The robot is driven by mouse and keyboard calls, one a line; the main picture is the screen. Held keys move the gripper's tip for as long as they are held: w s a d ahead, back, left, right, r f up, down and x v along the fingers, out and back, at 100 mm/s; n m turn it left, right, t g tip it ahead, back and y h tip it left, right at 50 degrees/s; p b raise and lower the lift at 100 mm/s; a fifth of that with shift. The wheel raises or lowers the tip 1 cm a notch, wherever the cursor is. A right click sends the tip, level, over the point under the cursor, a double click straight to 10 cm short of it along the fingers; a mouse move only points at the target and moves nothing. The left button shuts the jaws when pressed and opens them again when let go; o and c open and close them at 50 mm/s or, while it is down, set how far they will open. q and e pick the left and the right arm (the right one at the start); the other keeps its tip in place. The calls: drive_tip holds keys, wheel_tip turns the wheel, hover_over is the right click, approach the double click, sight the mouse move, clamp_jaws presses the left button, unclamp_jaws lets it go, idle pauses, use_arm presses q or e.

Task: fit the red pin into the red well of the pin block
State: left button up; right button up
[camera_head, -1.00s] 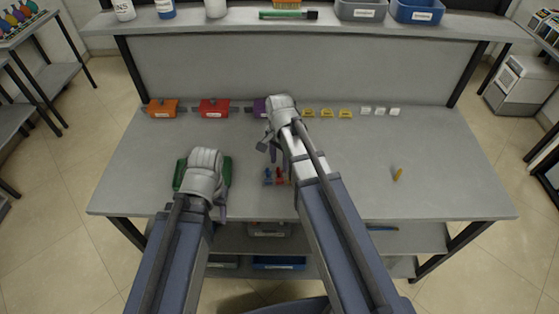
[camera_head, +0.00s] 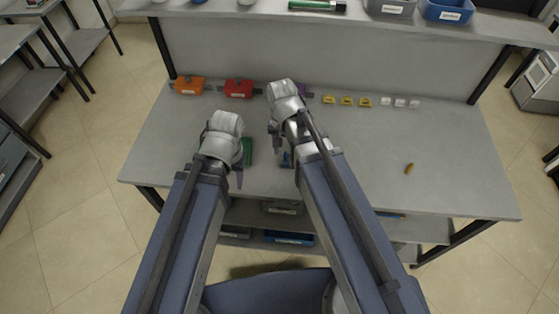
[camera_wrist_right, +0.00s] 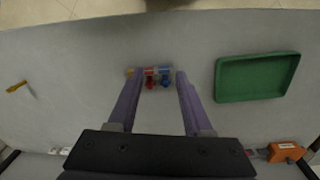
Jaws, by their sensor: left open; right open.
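In the right wrist view a small red piece (camera_wrist_right: 150,78) and a blue piece (camera_wrist_right: 165,77) stand side by side on the bench, with a tan piece (camera_wrist_right: 130,72) beside them. I cannot tell pin from block well here. In the head view only a bit of blue (camera_head: 286,158) shows clearly; my right arm hides the rest. My right gripper (camera_head: 277,143) is open above the bench; in its wrist view the fingers (camera_wrist_right: 152,80) frame the red and blue pieces, holding nothing. My left gripper (camera_head: 239,176) is open, beside the green tray.
The green tray (camera_wrist_right: 221,93) looks empty. A yellow-orange piece (camera_head: 409,169) lies alone on the bench's right. Orange (camera_head: 189,86) and red (camera_head: 239,88) boxes, yellow pieces (camera_head: 346,100) and white pieces (camera_head: 400,102) line the back. The bench's right half is mostly clear.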

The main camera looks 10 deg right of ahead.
drive_tip(key=s+a+n, duration=0.5)
drive_tip(key=s+n, duration=0.3)
drive_tip(key=shift+s+n+h, duration=0.2)
drive_tip(key=shift+n+h, duration=0.1)
drive_tip(key=shift+n, duration=0.1)
